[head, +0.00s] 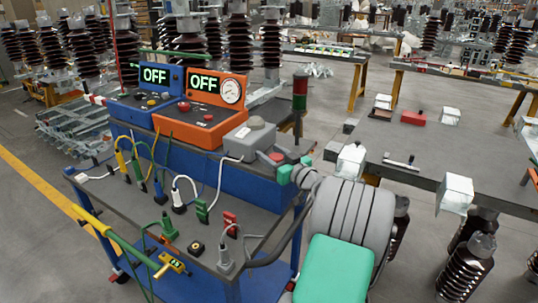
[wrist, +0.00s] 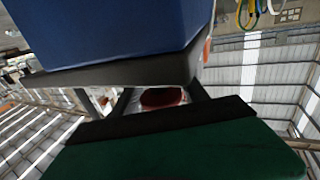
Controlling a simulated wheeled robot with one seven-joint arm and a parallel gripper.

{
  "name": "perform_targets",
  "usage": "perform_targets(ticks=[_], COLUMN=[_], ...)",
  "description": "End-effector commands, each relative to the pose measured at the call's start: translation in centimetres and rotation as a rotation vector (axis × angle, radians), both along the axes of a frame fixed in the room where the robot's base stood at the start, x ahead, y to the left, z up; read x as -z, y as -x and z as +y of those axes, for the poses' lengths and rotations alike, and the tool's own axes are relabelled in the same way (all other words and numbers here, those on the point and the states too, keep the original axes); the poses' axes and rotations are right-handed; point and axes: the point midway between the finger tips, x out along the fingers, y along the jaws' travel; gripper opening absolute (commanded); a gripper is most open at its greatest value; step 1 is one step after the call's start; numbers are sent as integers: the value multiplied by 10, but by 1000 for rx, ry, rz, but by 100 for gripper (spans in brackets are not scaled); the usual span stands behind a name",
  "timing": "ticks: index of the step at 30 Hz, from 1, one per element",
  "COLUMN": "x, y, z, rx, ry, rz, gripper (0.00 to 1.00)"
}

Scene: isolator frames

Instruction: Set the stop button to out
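A red stop button (head: 277,156) sits on a small grey box at the right end of the upper shelf of the blue cart. Whether it is pressed in or out is too small to tell. My gripper (head: 295,169), with teal fingertips, is right beside the button's box at the shelf's end. In the wrist view a round red thing (wrist: 160,97), probably this button, shows beneath the dark shelf edge, between the dark fingers. The fingers look apart, with nothing held. Contact with the button cannot be told.
An orange unit (head: 200,127) and a blue unit (head: 142,107), both reading OFF, stand on the shelf. A grey box (head: 249,140) and a red-green signal light (head: 300,92) are near my gripper. Cables and plugs cover the lower tabletop (head: 140,205). A grey table (head: 430,150) stands right.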

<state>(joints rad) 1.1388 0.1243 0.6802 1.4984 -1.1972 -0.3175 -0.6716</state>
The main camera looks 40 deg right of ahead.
Motion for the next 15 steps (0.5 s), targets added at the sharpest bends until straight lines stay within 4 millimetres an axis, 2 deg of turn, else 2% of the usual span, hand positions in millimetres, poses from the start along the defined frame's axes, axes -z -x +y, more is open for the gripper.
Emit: perform_targets(ticks=[2, 15], x=[0, 0], y=[0, -1], z=[1, 2], rx=[-2, -3], ry=[0, 0], rz=[0, 0], gripper=[46, 10])
